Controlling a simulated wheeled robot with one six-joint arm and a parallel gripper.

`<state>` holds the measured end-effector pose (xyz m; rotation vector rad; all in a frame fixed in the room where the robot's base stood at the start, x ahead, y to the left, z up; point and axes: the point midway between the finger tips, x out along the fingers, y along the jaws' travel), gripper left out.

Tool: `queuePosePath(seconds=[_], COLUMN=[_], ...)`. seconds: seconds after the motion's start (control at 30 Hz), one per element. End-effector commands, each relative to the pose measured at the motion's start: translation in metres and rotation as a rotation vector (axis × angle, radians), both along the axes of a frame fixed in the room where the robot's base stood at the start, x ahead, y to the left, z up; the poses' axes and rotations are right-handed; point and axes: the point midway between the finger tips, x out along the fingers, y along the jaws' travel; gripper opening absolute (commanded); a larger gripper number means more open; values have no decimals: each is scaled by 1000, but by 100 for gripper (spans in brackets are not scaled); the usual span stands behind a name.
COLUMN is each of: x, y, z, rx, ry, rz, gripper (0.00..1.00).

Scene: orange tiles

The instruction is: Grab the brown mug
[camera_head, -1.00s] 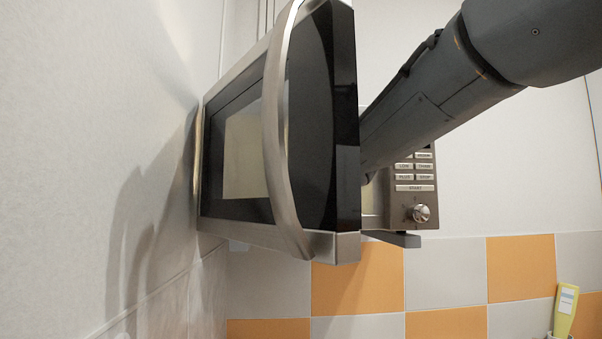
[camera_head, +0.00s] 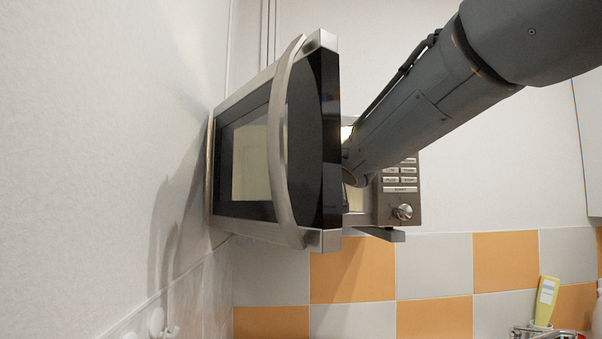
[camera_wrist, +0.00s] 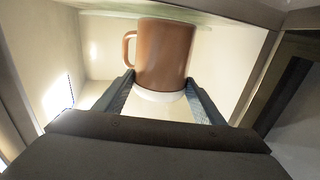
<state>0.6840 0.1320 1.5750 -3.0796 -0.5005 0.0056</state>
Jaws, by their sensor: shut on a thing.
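The brown mug (camera_wrist: 165,52) is inside the microwave, in the upper middle of the wrist view. It has a white lower part and its handle is on the left. My gripper (camera_wrist: 163,82) is shut on the mug, with one finger on each side of its lower body. In the head view the mug and my fingers are hidden behind the open microwave door. My arm reaches in past the door's right edge there.
The microwave door (camera_head: 328,130) stands open, with a curved metal handle (camera_head: 279,140). The control panel (camera_head: 398,190) is right of my arm. Pale cavity walls (camera_wrist: 85,50) surround the mug closely. A yellow-green bottle (camera_head: 546,300) stands at the lower right.

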Motion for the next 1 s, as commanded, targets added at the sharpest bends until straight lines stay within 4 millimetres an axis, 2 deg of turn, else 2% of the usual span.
queuePosePath(seconds=[0.27,0.3,0.4,0.77,1.0], x=[0,0,0,-3,-33], y=[-1,-1,-1,0,-10], z=[0,0,0,1,1], rx=[0,0,0,0,0], ry=[-1,-1,-1,-1,-2], rz=[-2,-2,-1,1,1], gripper=[22,66,83,85,85])
